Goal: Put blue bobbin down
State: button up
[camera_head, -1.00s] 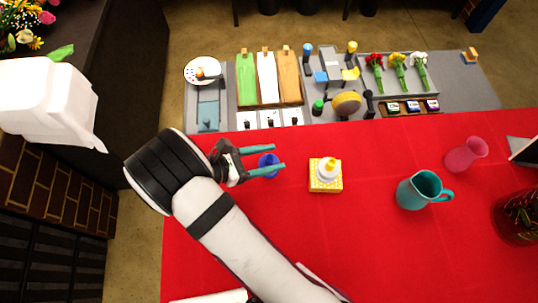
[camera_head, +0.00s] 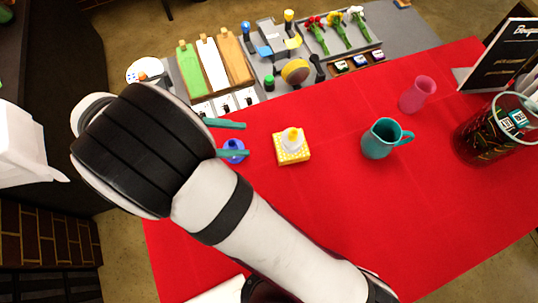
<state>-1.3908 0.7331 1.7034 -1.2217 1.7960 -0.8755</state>
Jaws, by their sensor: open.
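The blue bobbin (camera_head: 234,145) stands on the red tablecloth (camera_head: 330,220), left of the yellow-and-white box. My gripper (camera_head: 238,139) has two teal fingers, spread apart and pointing right. The lower finger passes across the picture of the bobbin and hides part of it; I cannot tell whether it touches. Nothing shows held between the fingers. My arm's wrist hides the base of the gripper.
Farther right are a teal jug (camera_head: 380,140) and a pink cup (camera_head: 416,97). A grey work mat (camera_head: 400,29) with ribbons and flowers lies behind. The front cloth is mostly clear.

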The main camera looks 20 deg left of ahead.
jog(key=w+d+r+m+g+y, duration=0.1)
jog(key=d+r+m+g, duration=0.25)
jog(key=d+m, duration=0.35)
jog(key=w+d+r+m+g+y, duration=0.1)
jog(key=d+r+m+g, duration=0.3)
jog(key=d, duration=0.5)
jog(key=s+d+m+y, duration=0.8)
jog(key=m, duration=1)
jog(key=shift+r, duration=0.15)
jog(key=shift+s+t, duration=0.1)
jog(key=shift+t, duration=0.15)
